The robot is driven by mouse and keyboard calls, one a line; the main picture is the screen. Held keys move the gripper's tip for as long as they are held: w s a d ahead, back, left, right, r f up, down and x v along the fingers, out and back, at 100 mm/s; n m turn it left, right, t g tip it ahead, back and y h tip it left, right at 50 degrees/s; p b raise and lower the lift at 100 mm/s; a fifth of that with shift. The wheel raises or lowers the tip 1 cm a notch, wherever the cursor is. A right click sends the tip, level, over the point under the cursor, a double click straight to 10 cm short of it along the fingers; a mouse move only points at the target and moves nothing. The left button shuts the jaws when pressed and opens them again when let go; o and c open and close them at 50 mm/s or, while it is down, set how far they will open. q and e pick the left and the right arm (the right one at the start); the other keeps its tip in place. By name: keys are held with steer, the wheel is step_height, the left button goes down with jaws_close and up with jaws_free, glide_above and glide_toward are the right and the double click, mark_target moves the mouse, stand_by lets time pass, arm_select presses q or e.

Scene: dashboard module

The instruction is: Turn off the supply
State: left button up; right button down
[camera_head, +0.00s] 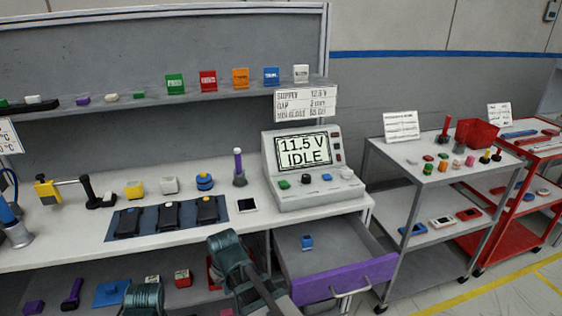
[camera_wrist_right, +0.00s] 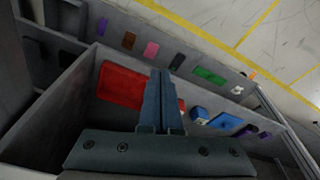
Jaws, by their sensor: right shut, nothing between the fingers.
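The supply is a light grey bench unit (camera_head: 317,190) at the right end of the worktop in the head view. Its screen (camera_head: 302,151) reads "11.5 V IDLE". A row of controls sits on its front: a green one (camera_head: 284,184), a dark one (camera_head: 305,179), a blue one (camera_head: 326,177) and a pale one (camera_head: 346,172). Small coloured pieces sit beside the screen. My right gripper (camera_wrist_right: 160,76) is shut and empty in the right wrist view, above a grey compartment. In the head view my right arm is low, in front of the worktop, apart from the supply.
An open drawer with a purple front (camera_head: 343,280) juts out below the supply, holding a blue item (camera_head: 307,242). A grey cart (camera_head: 440,172) and a red cart (camera_head: 535,150) stand to the right. A blue mat (camera_head: 168,219) bears dark devices.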

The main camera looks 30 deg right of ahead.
steer(key=w+d+r+m+t+p, duration=0.1)
steer(key=w+d+r+p, duration=0.2)
steer(key=d+r+p, duration=0.6)
steer(key=w+d+r+m+t+h+p, duration=0.1)
steer(key=w+d+r+p, duration=0.3)
steer(key=d+r+p, duration=0.4)
steer(key=w+d+r+m+t+p, duration=0.2)
steer(key=d+r+p, duration=0.7)
steer(key=r, duration=0.6)
steer(key=shift+w+d+r+h+p, duration=0.2)
steer(key=shift+w+d+h+p, duration=0.15)
steer(key=shift+w+p, duration=0.25)
steer(key=shift+w+f, duration=0.1)
steer(key=shift+w, duration=0.05)
steer(key=b, duration=0.9)
glide_above(284, 183)
steer(key=s, duration=0.2)
steer(key=f, duration=0.8)
steer(key=shift+a+f, duration=0.15)
steer(key=shift+a, duration=0.1)
step_height(284, 183, down, 3)
steer(key=b, duration=0.2)
steer(key=shift+s+a+b, duration=0.1)
steer(key=shift+s+b, duration=0.05)
steer(key=shift+b, duration=0.25)
steer(key=shift+s+f+b, duration=0.1)
steer(key=shift+f+b, duration=0.2)
steer(key=shift+f, duration=0.1)
